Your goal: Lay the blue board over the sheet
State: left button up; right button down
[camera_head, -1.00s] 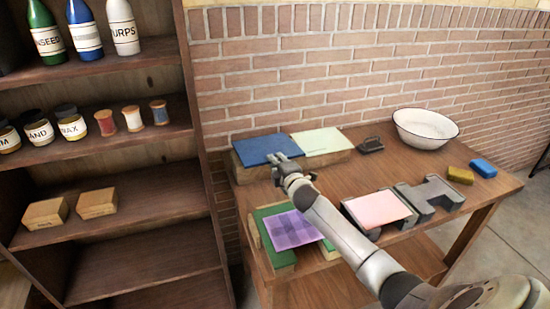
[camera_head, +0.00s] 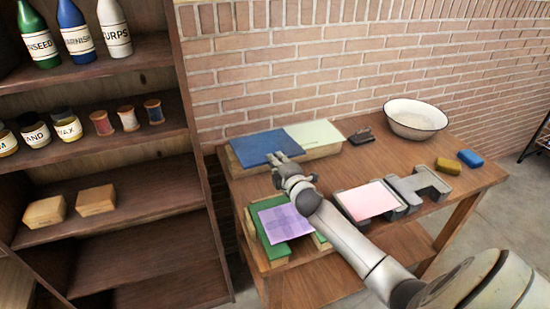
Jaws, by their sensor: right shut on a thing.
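The blue board (camera_head: 262,146) lies flat on a low wooden block at the back left of the table, beside a pale green board (camera_head: 314,133). My right gripper (camera_head: 279,160) is at the front edge of the blue board and is shut on it. Its fingertips are small in the picture. A purple sheet (camera_head: 285,222) with faint lines lies over a green press (camera_head: 273,249) at the front left of the table. My left gripper is out of view.
A white bowl (camera_head: 415,118) and a small dark iron-like object (camera_head: 361,136) stand at the back. A yellow block (camera_head: 447,166) and a blue block (camera_head: 471,158) lie at the right. A shelf unit (camera_head: 110,246) stands left of the table (camera_head: 345,160).

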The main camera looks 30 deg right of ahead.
jog(key=p+v, duration=0.1)
jog(key=v, duration=0.3)
jog(key=f+p+v, duration=0.1)
jog(key=v, duration=0.3)
jog(key=f+p+v, duration=0.1)
jog(key=v, duration=0.4)
jog(key=shift+s, duration=0.2)
jog(key=shift+s+a, duration=0.15)
jog(key=shift+s, duration=0.5)
jog(key=s+a+b, duration=0.1)
jog(key=a, duration=0.2)
jog(key=s+a+f+n+y+b, duration=0.1)
jog(key=s+a, duration=0.1)
jog(key=a, duration=0.1)
jog(key=s+a+f+y+b, duration=0.1)
jog(key=a+b, duration=0.1)
jog(key=a, duration=0.1)
jog(key=shift+s+a, duration=0.35)
jog(key=shift+a, duration=0.05)
jog(key=s+a+r+n+y+b, duration=0.1)
jog(key=s+a+r+b, duration=0.2)
jog(key=s+a, duration=0.5)
jog(key=shift+s+a+r+n+t+y+b, duration=0.3)
jog(key=shift+a+b, duration=0.35)
jog(key=shift+a, duration=0.3)
